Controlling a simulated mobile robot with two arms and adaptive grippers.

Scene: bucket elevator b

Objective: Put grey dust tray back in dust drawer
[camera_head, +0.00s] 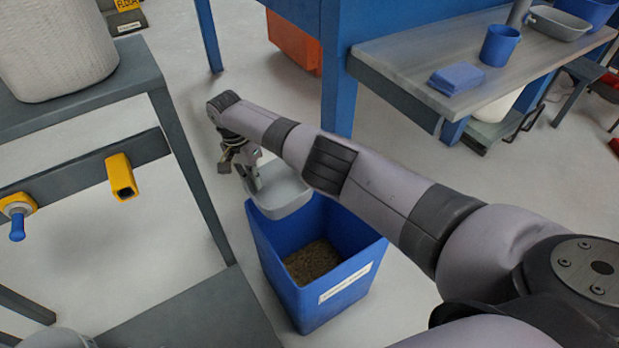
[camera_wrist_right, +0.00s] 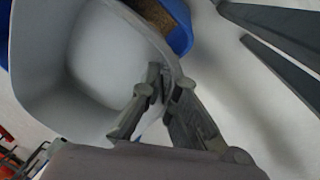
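My right gripper (camera_head: 256,184) is shut on the rim of a grey tray (camera_head: 284,196) and holds it over the back of a blue bin (camera_head: 275,262). In the right wrist view, the fingers (camera_wrist_right: 160,92) pinch the rim of the tray (camera_wrist_right: 92,55), and its visible inside looks bare. The tray is partly hidden behind my right arm in the head view. I cannot clearly make out the dust drawer; a low tray-like part with a dark handle (camera_head: 523,124) sits under the bench at the right. My left gripper is not in view.
The blue bin holds brown material (camera_head: 312,262) and has a white label. A grey bench (camera_head: 440,60) at the back right carries a blue cup (camera_head: 499,45), a blue block (camera_head: 456,78) and another grey tray (camera_head: 558,24). A dark frame (camera_head: 190,185) stands at the left.

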